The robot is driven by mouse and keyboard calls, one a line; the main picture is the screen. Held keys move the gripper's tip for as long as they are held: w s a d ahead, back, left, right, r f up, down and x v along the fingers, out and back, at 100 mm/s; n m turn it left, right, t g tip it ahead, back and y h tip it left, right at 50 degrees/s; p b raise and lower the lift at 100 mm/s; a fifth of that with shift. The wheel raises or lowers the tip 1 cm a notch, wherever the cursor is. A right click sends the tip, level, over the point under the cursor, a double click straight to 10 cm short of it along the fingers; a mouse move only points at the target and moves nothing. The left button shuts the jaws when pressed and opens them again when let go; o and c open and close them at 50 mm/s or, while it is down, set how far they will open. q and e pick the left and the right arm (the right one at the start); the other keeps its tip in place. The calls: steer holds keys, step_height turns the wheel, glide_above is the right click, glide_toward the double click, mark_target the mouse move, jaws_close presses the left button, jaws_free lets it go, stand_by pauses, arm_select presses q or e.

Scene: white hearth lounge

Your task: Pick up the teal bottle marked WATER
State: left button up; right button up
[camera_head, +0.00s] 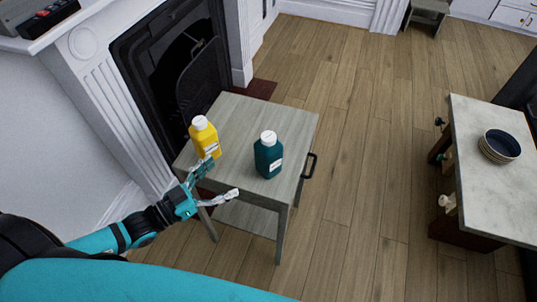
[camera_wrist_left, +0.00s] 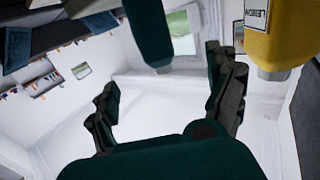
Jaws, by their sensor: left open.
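The teal bottle (camera_head: 268,157) has a white cap and a white label too small to read. It stands upright on the grey wooden side table (camera_head: 240,112), right of the yellow bottle (camera_head: 205,138). My left gripper (camera_head: 222,180) is open and empty at the table's near left edge, its fingers pointing toward the teal bottle, apart from it. In the left wrist view, which looks upside down, the teal bottle (camera_wrist_left: 149,30) shows at the top, beyond and between the open fingers (camera_wrist_left: 168,92). The yellow bottle (camera_wrist_left: 282,35) is at the top right there. My right gripper is not visible.
The yellow bottle stands close to one left finger. A fireplace (camera_head: 180,65) with a white surround is behind the table on the left. A pale-topped cabinet (camera_head: 500,190) with stacked bowls (camera_head: 500,146) is at right. Wooden floor between is clear.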

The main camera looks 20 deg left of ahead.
mark_target(257, 154)
arm_select(q)
steer(key=x, duration=0.9)
steer(key=shift+w+d, duration=0.15)
steer(key=shift+w, duration=0.1)
steer(key=shift+s+d+f+p+x, duration=0.1)
steer(key=shift+p+x, duration=0.1)
steer(key=shift+x, duration=0.75)
steer(key=shift+s+d+f+p+x, duration=0.1)
steer(key=shift+p+x, duration=0.1)
steer(key=shift+x, duration=0.8)
steer(key=shift+d+p+x, duration=0.15)
steer(key=shift+p+x, duration=0.05)
steer(key=shift+x, duration=0.75)
steer(key=c, duration=1.5)
steer(key=shift+r, duration=0.1)
steer(key=shift+c, duration=0.6)
